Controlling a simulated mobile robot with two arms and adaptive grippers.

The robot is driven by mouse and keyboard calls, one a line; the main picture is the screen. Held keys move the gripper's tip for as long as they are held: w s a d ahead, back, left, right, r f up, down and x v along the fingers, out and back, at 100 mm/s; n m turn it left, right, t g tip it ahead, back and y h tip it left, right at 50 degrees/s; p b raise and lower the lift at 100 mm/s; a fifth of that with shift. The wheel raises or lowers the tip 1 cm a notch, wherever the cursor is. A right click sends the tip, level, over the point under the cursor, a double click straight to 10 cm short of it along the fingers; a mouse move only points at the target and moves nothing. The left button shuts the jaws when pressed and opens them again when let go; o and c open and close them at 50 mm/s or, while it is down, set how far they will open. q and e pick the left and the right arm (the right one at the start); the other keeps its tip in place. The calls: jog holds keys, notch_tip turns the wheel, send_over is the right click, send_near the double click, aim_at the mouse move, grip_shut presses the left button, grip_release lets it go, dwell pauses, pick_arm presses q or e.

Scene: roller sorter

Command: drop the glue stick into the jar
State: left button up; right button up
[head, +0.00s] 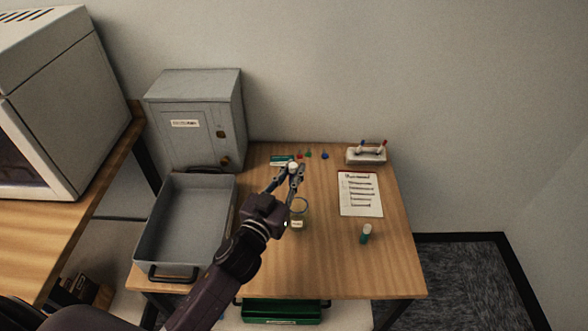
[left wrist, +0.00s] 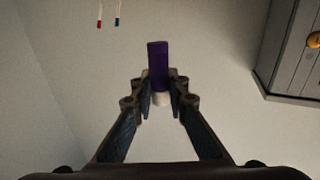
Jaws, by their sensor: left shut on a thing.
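My left gripper (head: 293,172) is shut on a small stick with a white end, held above the table. In the left wrist view the glue stick (left wrist: 158,66) is purple with a white end between the fingertips of the left gripper (left wrist: 160,92). The clear glass jar (head: 300,214) stands on the table with a pale label. In the head view it is just below and right of the fingertips, and the gripper partly covers its left side. My right gripper is not in view.
A white and teal stick (head: 366,234) stands on the right. A clipboard (head: 360,194) and a marker holder (head: 366,155) are behind it. A grey tray (head: 185,222) and a grey cabinet (head: 196,118) are left. Small coloured pieces (head: 308,154) lie at the back.

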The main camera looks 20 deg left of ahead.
pick_arm(q)
jog(key=f+b, duration=0.1)
jog(key=f, duration=0.1)
jog(key=shift+w+f+b, duration=0.2)
jog(key=shift+f+b, duration=0.15)
jog(key=shift+f, duration=0.05)
jog(key=shift+s+f+b, duration=0.1)
jog(key=shift+f+b, duration=0.15)
jog(key=shift+b, duration=0.05)
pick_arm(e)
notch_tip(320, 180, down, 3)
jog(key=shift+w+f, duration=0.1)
pick_arm(q)
jog(key=o, duration=0.9)
jog(key=s, duration=0.4)
jog(key=s+a, duration=0.1)
jog(key=s, duration=0.7)
jog(key=shift+a, duration=0.2)
